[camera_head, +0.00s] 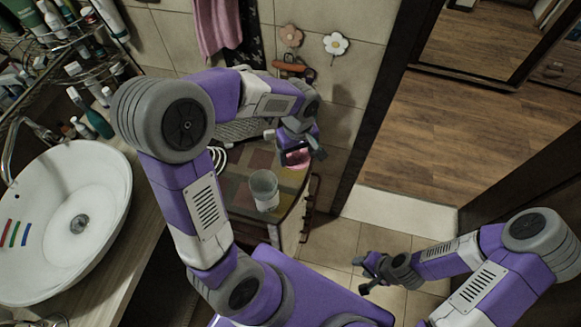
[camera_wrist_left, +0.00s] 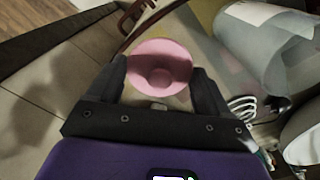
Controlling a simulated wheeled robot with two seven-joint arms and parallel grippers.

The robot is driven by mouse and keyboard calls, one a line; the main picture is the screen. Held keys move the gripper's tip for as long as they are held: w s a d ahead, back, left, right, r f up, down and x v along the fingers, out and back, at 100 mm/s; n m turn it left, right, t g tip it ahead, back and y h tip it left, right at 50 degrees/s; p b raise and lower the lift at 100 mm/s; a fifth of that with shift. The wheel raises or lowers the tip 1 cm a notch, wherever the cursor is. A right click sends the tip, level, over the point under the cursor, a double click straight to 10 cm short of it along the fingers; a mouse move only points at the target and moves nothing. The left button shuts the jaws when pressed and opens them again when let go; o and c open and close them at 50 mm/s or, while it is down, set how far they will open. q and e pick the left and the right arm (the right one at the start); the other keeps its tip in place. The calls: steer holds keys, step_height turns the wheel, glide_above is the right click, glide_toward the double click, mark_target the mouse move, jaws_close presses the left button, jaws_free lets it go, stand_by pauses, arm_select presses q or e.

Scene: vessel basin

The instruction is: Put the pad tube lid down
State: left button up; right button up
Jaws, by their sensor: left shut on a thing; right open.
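The pad tube lid is a pink round piece (camera_wrist_left: 160,68), held between the two dark fingers of my left gripper (camera_wrist_left: 162,90) in the left wrist view. In the head view the pink lid (camera_head: 297,158) shows at my left gripper (camera_head: 300,155), over the back right part of the small cabinet top. I cannot tell whether the lid touches the surface. A clear cylindrical tube (camera_head: 264,190) stands upright on the cabinet top, nearer than the lid. It also shows large in the left wrist view (camera_wrist_left: 265,55). My right gripper (camera_head: 366,275) is open and empty over the floor at the right.
The cabinet top (camera_head: 236,185) has a patchwork pattern and some bare room around the tube. A white coiled cord (camera_head: 217,158) lies at its left.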

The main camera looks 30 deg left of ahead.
mark_target(290, 156)
arm_select(q)
steer(key=shift+s+a+r+n, duration=0.2)
steer(key=shift+a+r+n, duration=0.2)
steer(key=shift+a+r, duration=0.2)
steer(key=shift+s+a+f, duration=0.15)
steer(key=shift+a+f, duration=0.05)
steer(key=shift+n, duration=0.3)
step_height(290, 156, down, 5)
steer(key=shift+f+b, duration=0.2)
steer(key=shift+b, duration=0.1)
step_height(290, 156, down, 3)
steer(key=shift+f, duration=0.45)
steer(key=shift+b, duration=0.35)
steer(key=shift+f, duration=0.25)
steer(key=o, duration=0.9)
steer(key=shift+r, duration=0.1)
